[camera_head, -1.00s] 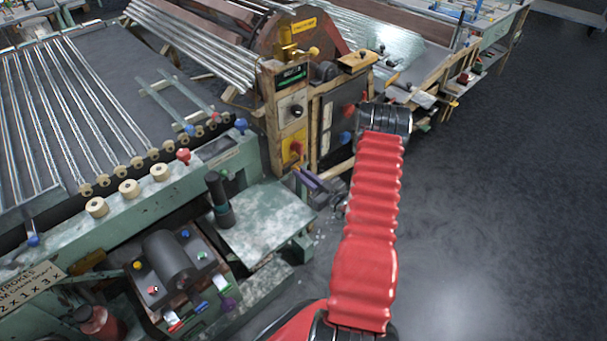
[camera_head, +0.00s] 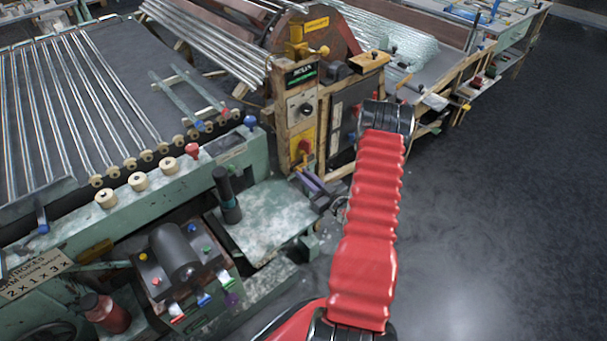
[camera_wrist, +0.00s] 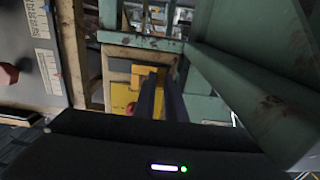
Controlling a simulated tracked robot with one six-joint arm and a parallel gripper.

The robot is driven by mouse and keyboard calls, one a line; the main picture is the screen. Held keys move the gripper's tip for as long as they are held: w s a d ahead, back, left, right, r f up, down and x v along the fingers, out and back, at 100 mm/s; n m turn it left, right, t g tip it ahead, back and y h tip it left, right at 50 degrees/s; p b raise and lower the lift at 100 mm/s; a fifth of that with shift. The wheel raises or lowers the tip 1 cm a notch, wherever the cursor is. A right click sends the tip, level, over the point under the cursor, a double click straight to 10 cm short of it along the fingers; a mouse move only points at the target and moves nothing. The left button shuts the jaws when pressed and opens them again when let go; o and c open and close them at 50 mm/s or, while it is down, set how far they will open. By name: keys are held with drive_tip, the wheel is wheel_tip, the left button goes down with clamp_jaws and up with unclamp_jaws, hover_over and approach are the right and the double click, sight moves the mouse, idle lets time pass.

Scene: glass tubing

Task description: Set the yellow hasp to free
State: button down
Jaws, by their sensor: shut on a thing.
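A yellow hasp (camera_wrist: 145,71) shows in the wrist view in front of a yellow plate (camera_wrist: 121,96), at the far end of my gripper's fingers. In the head view, the yellow plate (camera_head: 302,146) with a red knob (camera_head: 304,146) is low on the wooden-framed control post. My gripper (camera_wrist: 163,76) has its two dark fingers close together, shut on the hasp. The fingers hide most of the contact.
A green machine bench (camera_head: 262,215) stands left of the fingers, with a dark upright handle (camera_head: 226,193). In the wrist view a green beam (camera_wrist: 245,90) runs close on the right, and a panel with a red knob (camera_wrist: 8,75) is on the left. Open floor (camera_head: 500,220) lies right.

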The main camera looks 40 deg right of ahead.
drive_tip(key=shift+a, duration=0.35)
drive_tip(key=c, duration=1.8)
unclamp_jaws()
drive_tip(key=shift+s, duration=0.1)
drive_tip(key=s, duration=1.3)
drive_tip(key=shift+s+a, duration=0.2)
drive_tip(key=shift+s, duration=0.15)
drive_tip(key=shift+f, duration=0.1)
